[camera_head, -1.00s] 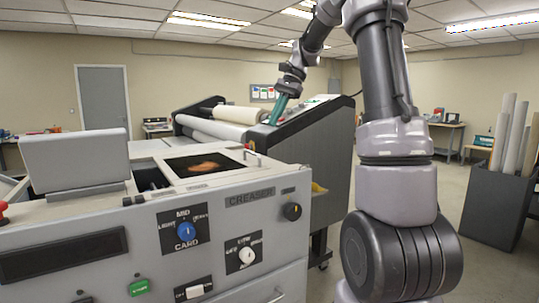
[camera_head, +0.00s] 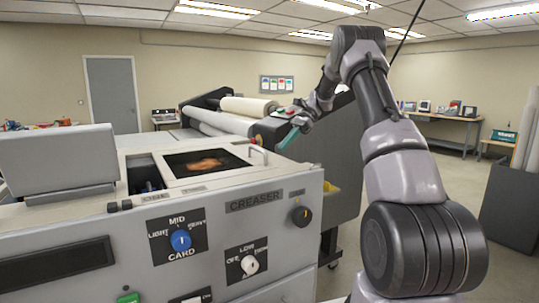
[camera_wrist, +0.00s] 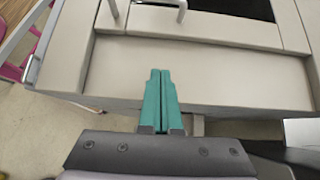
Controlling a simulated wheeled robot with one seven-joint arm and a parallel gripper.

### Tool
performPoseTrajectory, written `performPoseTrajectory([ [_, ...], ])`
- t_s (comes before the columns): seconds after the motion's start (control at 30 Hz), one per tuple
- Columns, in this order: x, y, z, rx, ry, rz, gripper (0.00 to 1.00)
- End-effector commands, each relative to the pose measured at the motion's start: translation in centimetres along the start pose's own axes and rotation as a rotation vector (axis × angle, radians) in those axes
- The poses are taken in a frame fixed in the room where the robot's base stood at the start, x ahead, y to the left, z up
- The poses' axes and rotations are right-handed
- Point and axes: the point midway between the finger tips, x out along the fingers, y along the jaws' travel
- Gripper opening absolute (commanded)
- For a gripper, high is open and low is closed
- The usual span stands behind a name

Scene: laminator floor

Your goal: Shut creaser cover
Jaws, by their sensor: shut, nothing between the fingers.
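The creaser (camera_head: 212,225) is a grey machine filling the left and front of the head view. On its top is a flat panel with a dark window (camera_head: 205,162) and a small bar handle (camera_head: 258,154) at its right end. A dark opening (camera_head: 146,174) lies left of the window. My gripper (camera_head: 290,138) is beyond the creaser's right end, its teal fingers shut and empty. In the wrist view the shut fingers (camera_wrist: 160,74) point at the pale machine top, with a bar handle (camera_wrist: 182,10) ahead of them. I cannot tell whether they touch.
A grey raised block (camera_head: 57,157) stands at the creaser's left. Behind is a dark machine with pale rolls (camera_head: 248,106). Knobs (camera_head: 181,240) line the creaser's front. A dark bin with rolls (camera_head: 512,205) stands at right. Open floor lies between the bin and my arm.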

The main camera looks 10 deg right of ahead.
Motion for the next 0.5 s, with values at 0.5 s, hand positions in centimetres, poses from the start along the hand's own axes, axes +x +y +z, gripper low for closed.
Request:
performPoseTrajectory([
  [0.5, 6.8, 0.0, 2.6, -0.001, 0.001, 0.000, 0.00],
])
